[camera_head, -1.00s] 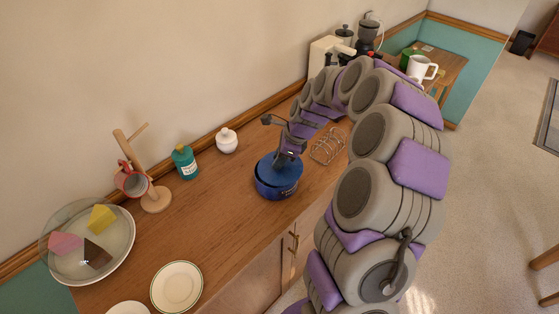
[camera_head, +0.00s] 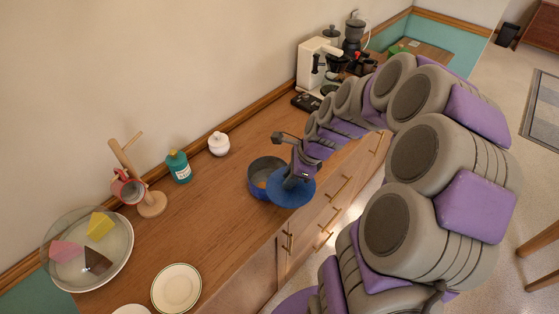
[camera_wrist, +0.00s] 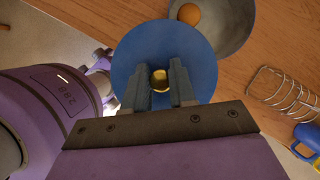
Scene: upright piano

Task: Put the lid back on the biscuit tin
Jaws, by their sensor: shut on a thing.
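The blue biscuit tin (camera_head: 255,188) stands open on the wooden sideboard in the head view. A round orange-brown item shows inside the tin (camera_wrist: 238,36) in the wrist view. My gripper (camera_head: 292,179) is shut on the brass knob (camera_wrist: 159,76) of the round blue lid (camera_head: 296,197). The lid is off to the front right of the tin and overlaps its near rim in the head view. In the wrist view the lid (camera_wrist: 140,56) covers part of the tin's edge. I cannot tell whether they touch.
A white pot (camera_head: 218,144), teal bottle (camera_head: 179,168) and mug stand (camera_head: 151,203) are to the left. A coffee machine (camera_head: 313,68) stands behind.

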